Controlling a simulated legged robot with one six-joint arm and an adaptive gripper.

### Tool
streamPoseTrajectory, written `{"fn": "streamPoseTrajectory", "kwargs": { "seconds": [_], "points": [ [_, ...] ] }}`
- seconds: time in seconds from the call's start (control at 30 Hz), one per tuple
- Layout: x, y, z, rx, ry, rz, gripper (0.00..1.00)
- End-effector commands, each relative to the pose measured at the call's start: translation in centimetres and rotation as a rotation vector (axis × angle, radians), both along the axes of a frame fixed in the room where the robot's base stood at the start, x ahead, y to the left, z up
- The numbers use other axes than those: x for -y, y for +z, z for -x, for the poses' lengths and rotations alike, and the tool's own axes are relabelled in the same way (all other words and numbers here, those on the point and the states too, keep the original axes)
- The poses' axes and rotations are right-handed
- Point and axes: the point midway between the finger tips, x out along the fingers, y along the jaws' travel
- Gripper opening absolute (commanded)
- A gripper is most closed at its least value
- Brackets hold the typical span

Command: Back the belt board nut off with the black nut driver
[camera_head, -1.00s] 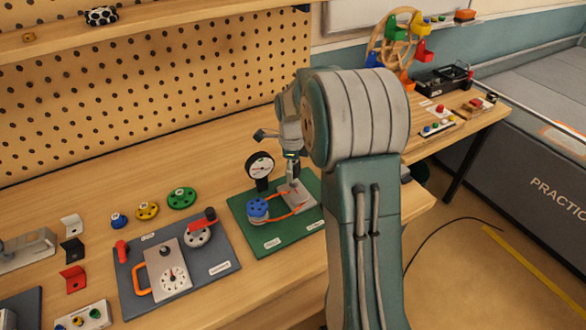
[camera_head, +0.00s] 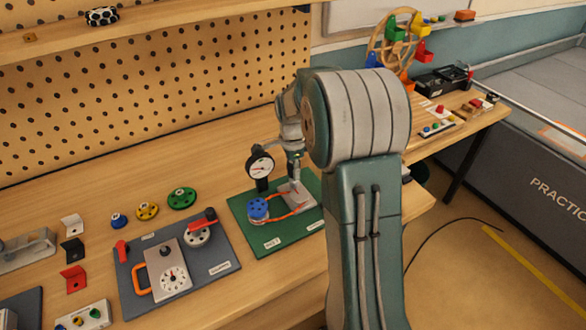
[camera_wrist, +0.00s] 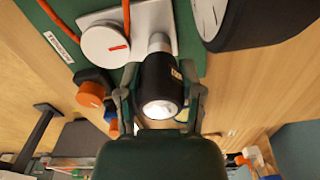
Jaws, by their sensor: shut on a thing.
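The green belt board (camera_head: 290,232) lies on the bench with a blue pulley (camera_head: 258,208), an orange belt and a pale metal plate (camera_head: 299,194). In the wrist view, the plate (camera_wrist: 102,19) carries a white pulley (camera_wrist: 105,44) with the belt on it. My gripper (camera_wrist: 158,103) is shut on the black nut driver (camera_wrist: 157,75), one finger on each side. The driver's silver socket (camera_wrist: 160,43) points at the plate and appears to meet it. The nut is hidden, so I cannot tell whether the socket is around it. In the head view my arm partly covers the gripper.
A black dial gauge (camera_head: 260,168) stands on the board close to my wrist. A grey board (camera_head: 222,256) with a dial and handles lies to the left. Colored discs (camera_head: 182,198) sit behind it. The pegboard (camera_head: 150,95) rises behind the bench.

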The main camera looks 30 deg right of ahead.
Motion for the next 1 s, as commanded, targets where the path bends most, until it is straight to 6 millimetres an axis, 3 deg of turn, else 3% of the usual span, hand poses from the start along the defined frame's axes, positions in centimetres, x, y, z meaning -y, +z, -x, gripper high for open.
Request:
{"fn": "streamPoseTrajectory", "kwargs": {
  "seconds": [0.4,0.67,0.7,0.77,1.0],
  "points": [
    [-0.01,-0.21,0.06,-0.003,0.433,-0.002,0.0],
    [-0.01,-0.22,0.05,-0.003,0.465,-0.002,0.0],
    [-0.02,-0.22,0.05,-0.003,0.465,-0.002,0.58],
    [-0.02,-0.2,0.04,-0.003,0.465,-0.002,0.84],
    [-0.01,-0.08,0.02,-0.002,0.463,-0.001,0.86]
  ]
}}
